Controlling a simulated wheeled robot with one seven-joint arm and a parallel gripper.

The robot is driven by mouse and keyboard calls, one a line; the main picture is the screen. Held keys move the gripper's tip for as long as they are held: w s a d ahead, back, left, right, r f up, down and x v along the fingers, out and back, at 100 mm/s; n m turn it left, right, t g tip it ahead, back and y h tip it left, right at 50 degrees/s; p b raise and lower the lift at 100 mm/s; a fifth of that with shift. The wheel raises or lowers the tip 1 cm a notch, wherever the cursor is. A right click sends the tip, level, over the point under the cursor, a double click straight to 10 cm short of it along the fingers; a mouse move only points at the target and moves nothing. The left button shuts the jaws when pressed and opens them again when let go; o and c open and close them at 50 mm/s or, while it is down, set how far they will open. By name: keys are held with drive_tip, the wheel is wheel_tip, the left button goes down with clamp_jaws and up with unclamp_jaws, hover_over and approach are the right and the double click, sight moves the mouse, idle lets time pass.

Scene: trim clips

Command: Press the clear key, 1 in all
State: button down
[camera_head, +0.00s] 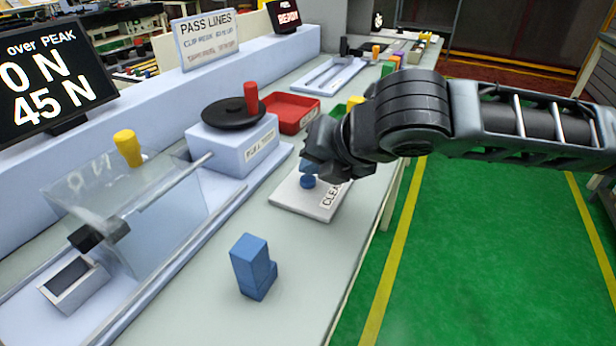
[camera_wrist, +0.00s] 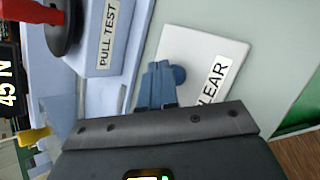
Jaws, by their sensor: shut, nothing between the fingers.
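The clear key is a round blue button on a white plate (camera_head: 290,200) labelled CLEAR. The button (camera_head: 307,182) shows just below my gripper (camera_head: 308,168) in the head view. In the wrist view the blue fingers of my gripper (camera_wrist: 158,85) are together and empty over the plate (camera_wrist: 205,50). The button (camera_wrist: 179,74) shows there just right of the fingertips, partly hidden by them. Whether the fingertips touch it, I cannot tell.
A pull test unit (camera_head: 235,145) with a black disc and red knob stands left of the plate. A blue block (camera_head: 252,265) stands nearer on the bench. A red tray (camera_head: 290,112) lies behind. A screen (camera_head: 50,70) reads 0 N and 45 N.

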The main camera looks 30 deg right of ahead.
sight(313, 180)
drive_tip(key=shift+f+b, duration=0.35)
drive_tip(key=shift+f, duration=0.1)
idle(0.3)
drive_tip(key=shift+r, duration=0.1)
drive_tip(key=shift+r+p, duration=0.7)
drive_tip(key=shift+r, duration=0.15)
drive_tip(key=shift+r+p, duration=1.95)
drive_tip(key=shift+r, duration=0.6)
